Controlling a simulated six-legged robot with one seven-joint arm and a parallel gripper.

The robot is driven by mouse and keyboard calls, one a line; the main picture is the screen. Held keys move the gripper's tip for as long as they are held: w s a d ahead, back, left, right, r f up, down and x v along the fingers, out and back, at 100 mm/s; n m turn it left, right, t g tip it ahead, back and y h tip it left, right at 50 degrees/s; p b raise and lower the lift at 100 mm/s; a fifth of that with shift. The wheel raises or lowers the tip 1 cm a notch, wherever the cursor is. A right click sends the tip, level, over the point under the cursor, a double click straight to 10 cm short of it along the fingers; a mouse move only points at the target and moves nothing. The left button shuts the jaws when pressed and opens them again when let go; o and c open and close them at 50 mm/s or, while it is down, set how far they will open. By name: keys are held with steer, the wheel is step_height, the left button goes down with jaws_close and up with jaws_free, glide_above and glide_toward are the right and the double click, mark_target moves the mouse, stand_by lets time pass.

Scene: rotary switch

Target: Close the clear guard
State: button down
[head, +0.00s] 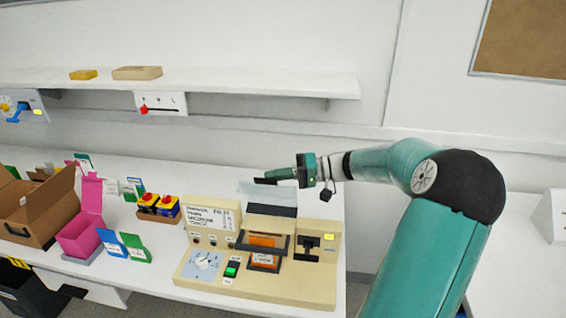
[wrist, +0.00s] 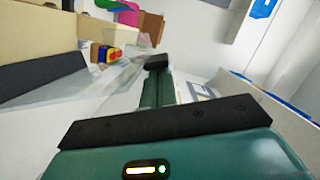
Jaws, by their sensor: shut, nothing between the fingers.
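The beige control console (head: 310,285) stands on the white bench. Its clear guard (head: 268,197) is raised, standing tilted up behind the orange part (head: 262,241) with the dark frame. In the wrist view the guard (wrist: 95,95) is a see-through sheet left of my fingers. My gripper (head: 265,181) is shut and empty, at the guard's upper edge; its dark fingertips also show in the wrist view (wrist: 157,62). I cannot tell whether they touch the guard or are just behind it.
The console also carries a dial (head: 203,263), a green rocker switch (head: 232,269) and a black lever (head: 308,246). Red-and-yellow buttons (head: 158,205), a pink box (head: 82,233) and a cardboard box (head: 40,208) stand left. A shelf (head: 220,82) runs above the bench.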

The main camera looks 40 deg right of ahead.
steer(key=s+a+f+n+h, duration=0.1)
steer(key=s+a+f+n, duration=0.4)
steer(key=a, duration=0.4)
steer(key=shift+s+f+h, duration=0.4)
steer(key=shift+s+f, duration=0.45)
steer(key=shift+s, duration=0.1)
steer(key=shift+d+r, duration=0.1)
